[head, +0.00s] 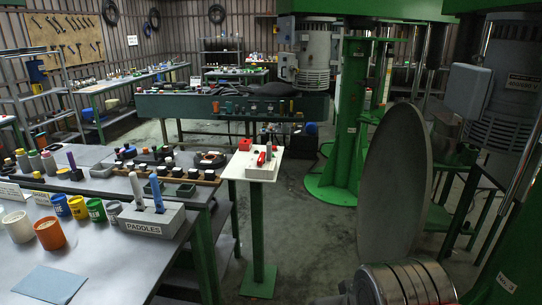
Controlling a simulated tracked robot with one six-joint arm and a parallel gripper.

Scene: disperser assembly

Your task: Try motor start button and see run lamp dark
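My gripper is not in view. A green post stand with a white top (236,171) stands mid-frame and carries a red block (246,144), a red upright piece (262,159) and small grey parts. I cannot tell whether any of these is the motor start button. A green disperser frame (347,130) stands behind it, with a grey ribbed motor (316,50). A second grey motor (508,110) with a grey box (467,90) is at the right. I cannot make out a start button or a run lamp on either machine.
A large grey disc (392,190) and a banded silver cylinder (408,284) fill the lower right foreground. A grey bench (110,262) with cups and a paddles block (152,221) is at left. Bare floor (308,245) lies between the post stand and the disc.

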